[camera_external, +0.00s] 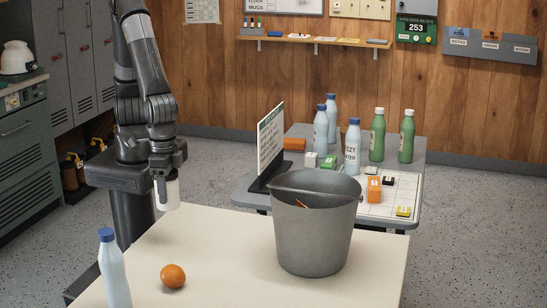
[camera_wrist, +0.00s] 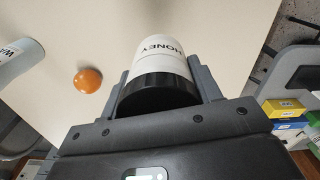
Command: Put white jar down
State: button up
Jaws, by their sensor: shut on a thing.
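The white jar (camera_wrist: 160,52) has a black lid and the word HONEY on its side in the wrist view. My gripper (camera_wrist: 166,88) is shut on it, with one finger on each side near the lid. In the external view the jar (camera_external: 168,194) hangs below my gripper (camera_external: 166,172) at the far left edge of the cream table (camera_external: 215,240). I cannot tell whether the jar's base touches the table top.
An orange (camera_external: 173,276) and a blue-capped bottle (camera_external: 114,272) stand on the near left of the table. A grey bucket (camera_external: 313,240) stands at its right. The table middle is clear. A grey table (camera_external: 410,160) behind holds several bottles, small boxes and an upright sign (camera_external: 270,140).

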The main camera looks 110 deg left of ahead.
jog(key=shift+n, duration=0.5)
jog(key=w+a+f, duration=0.2)
jog(key=w+a, duration=0.1)
jog(key=w, duration=0.1)
jog(key=w+a+f, duration=0.2)
jog(key=w+a, duration=0.1)
jog(key=a, duration=0.1)
jog(key=w+a+f, duration=0.3)
jog(key=w, duration=0.1)
jog(key=shift+w+a, duration=0.2)
jog(key=shift+w, duration=0.1)
jog(key=shift+f, duration=1.95)
jog(key=o, duration=1.2)
jog(key=shift+f, duration=0.15)
jog(key=shift+c, duration=0.2)
